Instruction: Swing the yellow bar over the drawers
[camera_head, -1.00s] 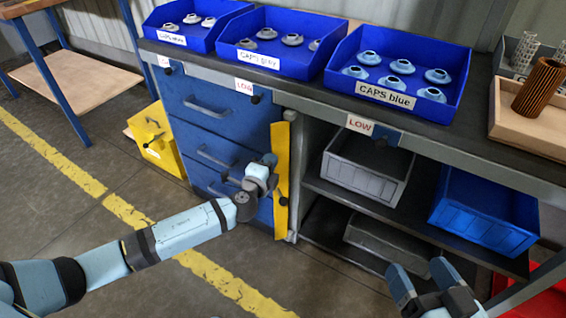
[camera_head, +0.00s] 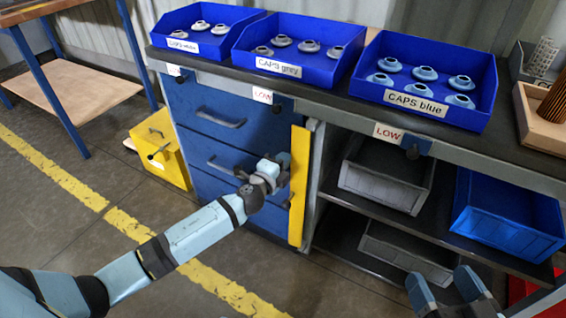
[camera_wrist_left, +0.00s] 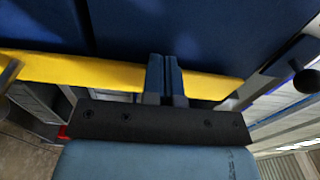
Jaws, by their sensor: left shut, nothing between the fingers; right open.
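The yellow bar (camera_head: 299,190) stands upright at the right edge of the blue drawers (camera_head: 218,122), beside the open shelves. In the left wrist view the bar (camera_wrist_left: 100,73) runs across the picture behind my fingers, with blue drawer fronts (camera_wrist_left: 130,30) beyond it. My left gripper (camera_head: 284,166) is at the bar's middle height, on its left side. Its fingers are shut together with nothing between them, also seen in the left wrist view (camera_wrist_left: 165,75). Whether they touch the bar is unclear. My right gripper (camera_head: 445,288) is open and empty at the lower right, before the shelves.
Blue bins of caps (camera_head: 425,80) line the bench top. A grey bin (camera_head: 385,185) and a blue bin (camera_head: 508,215) sit on the shelves. A yellow box (camera_head: 160,150) stands left of the drawers. Floor in front is clear.

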